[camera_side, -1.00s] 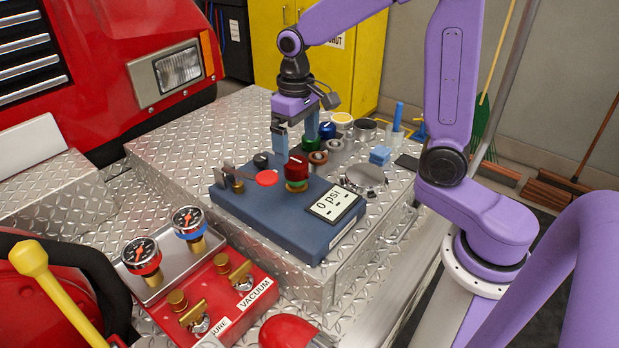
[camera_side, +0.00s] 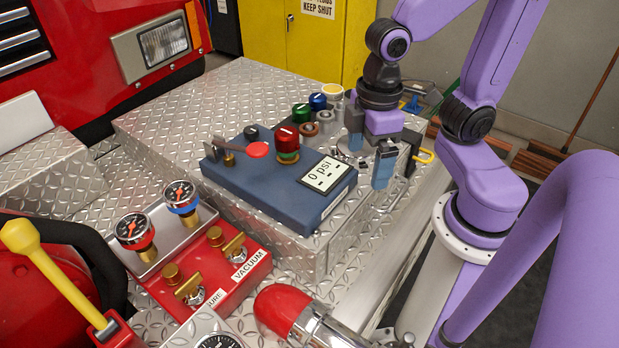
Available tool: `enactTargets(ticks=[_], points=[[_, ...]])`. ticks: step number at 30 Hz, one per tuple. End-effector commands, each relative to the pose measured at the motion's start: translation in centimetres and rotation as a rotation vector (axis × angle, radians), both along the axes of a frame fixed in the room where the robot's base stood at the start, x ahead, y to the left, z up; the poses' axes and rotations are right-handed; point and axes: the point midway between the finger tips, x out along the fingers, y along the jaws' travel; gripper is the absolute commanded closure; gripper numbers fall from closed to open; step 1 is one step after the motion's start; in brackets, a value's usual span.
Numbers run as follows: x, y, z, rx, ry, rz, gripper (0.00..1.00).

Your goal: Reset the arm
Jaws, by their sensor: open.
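My gripper (camera_side: 369,160) is at the right side of the diamond-plate bench, fingers pointing down and apart, with nothing seen between them. My purple arm folds back above it. The blue pump box (camera_side: 265,183) stands to its left, apart from it. My gripper hides part of the bench's right end.
Behind the box stand a green knob (camera_side: 301,112), a blue knob (camera_side: 317,101) and several small rings. A red panel (camera_side: 205,262) with brass valves and two gauges is in front. The diamond-plate top (camera_side: 190,120) is clear at left.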

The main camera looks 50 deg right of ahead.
Motion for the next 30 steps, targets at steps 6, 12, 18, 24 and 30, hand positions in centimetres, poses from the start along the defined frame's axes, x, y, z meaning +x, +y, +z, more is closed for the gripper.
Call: enactTargets(ticks=[6, 12, 18, 24, 30], points=[[-3.5, -0.9, -0.3, 0.003, -0.003, 0.135, 0.00], [-4.4, -1.1, -0.4, 0.004, -0.003, 0.174, 0.00], [-4.4, -1.1, -0.4, 0.004, -0.003, 0.174, 0.00], [-4.4, -1.1, -0.4, 0.004, -0.003, 0.174, 0.00], [-4.4, -1.1, -0.4, 0.004, -0.003, 0.173, 0.00]])
